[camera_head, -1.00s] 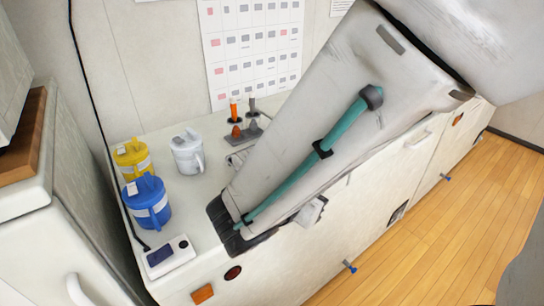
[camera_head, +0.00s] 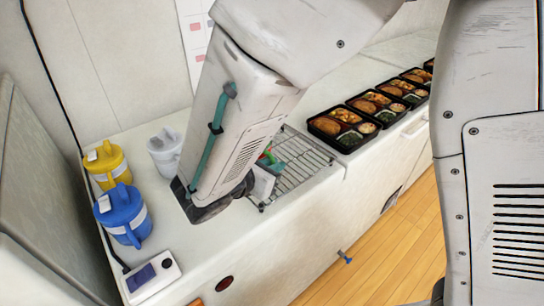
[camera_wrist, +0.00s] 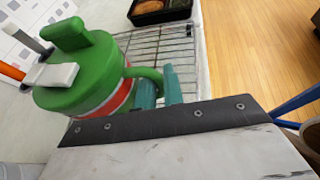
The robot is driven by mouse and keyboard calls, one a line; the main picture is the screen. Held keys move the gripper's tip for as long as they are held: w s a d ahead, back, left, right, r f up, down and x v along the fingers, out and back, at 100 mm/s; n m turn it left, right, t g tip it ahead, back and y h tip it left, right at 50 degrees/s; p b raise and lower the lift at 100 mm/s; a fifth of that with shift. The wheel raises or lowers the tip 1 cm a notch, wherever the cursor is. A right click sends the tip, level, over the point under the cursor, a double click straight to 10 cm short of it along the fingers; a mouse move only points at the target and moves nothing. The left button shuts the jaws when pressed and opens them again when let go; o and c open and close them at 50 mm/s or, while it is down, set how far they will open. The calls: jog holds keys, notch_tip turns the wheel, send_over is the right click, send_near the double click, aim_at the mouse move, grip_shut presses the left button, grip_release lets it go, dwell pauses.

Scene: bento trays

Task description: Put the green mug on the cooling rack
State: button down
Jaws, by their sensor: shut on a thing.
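The green mug (camera_wrist: 85,75) has a lid, a red and white band and a side handle, and looks upright in the wrist view. My gripper (camera_wrist: 160,88) has its teal fingers shut on the handle. In the head view my arm hides most of the mug; a small green part (camera_head: 268,158) shows over the left part of the wire cooling rack (camera_head: 304,165). The rack also shows behind the mug in the wrist view (camera_wrist: 170,45). I cannot tell whether the mug touches the rack.
A white mug (camera_head: 163,150), a yellow mug (camera_head: 107,165) and a blue mug (camera_head: 122,215) stand on the counter at left. A scale-like device (camera_head: 152,277) lies at the front left corner. Several black bento trays (camera_head: 342,128) line the counter right of the rack.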

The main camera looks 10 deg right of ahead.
jog(key=shift+f, duration=0.2)
jog(key=shift+f, duration=0.1)
jog(key=c, duration=1.9)
grip_release()
jog(key=shift+f, duration=0.1)
jog(key=shift+c, duration=0.2)
jog(key=o, duration=0.4)
